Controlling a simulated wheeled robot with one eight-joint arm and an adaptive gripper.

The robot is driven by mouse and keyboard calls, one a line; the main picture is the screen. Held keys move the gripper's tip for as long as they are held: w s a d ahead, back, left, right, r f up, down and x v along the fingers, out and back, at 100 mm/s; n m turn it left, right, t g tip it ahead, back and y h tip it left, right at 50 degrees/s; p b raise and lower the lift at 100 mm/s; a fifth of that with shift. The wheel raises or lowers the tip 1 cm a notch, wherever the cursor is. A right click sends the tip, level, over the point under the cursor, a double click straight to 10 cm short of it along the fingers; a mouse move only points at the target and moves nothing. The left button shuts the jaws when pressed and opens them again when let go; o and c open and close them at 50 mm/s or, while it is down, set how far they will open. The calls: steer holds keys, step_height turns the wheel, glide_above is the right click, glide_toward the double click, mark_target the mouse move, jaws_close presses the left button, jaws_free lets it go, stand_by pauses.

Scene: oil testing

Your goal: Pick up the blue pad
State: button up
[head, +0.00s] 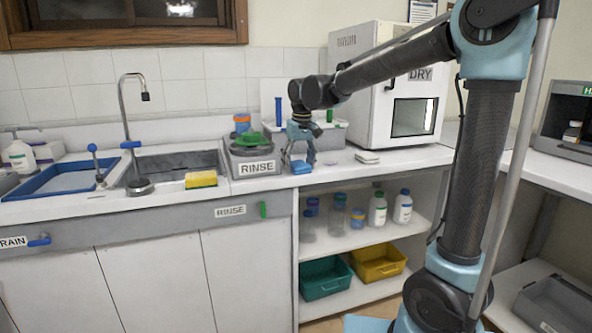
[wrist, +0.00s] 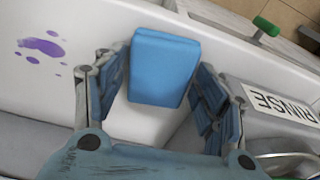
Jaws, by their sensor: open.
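The blue pad (head: 301,167) lies on the white counter near its front edge, just right of the rinse unit. In the wrist view the blue pad (wrist: 165,67) shows as a rounded blue block between the fingers. My gripper (head: 301,145) points down over the pad in the head view. In the wrist view my gripper (wrist: 160,95) is open, with one finger on each side of the pad. A gap shows on the left of the pad; the right finger is close to it, and I cannot tell if it touches.
The rinse unit (head: 253,155) with a green top stands close on the left. A white pad (head: 367,157) lies to the right, before the white dry oven (head: 385,90). A yellow sponge (head: 201,179) sits by the sink. Purple stains (wrist: 42,46) mark the counter.

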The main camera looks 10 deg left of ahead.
steer(key=shift+f, duration=0.25)
stand_by(0.4)
steer(key=c, duration=0.6)
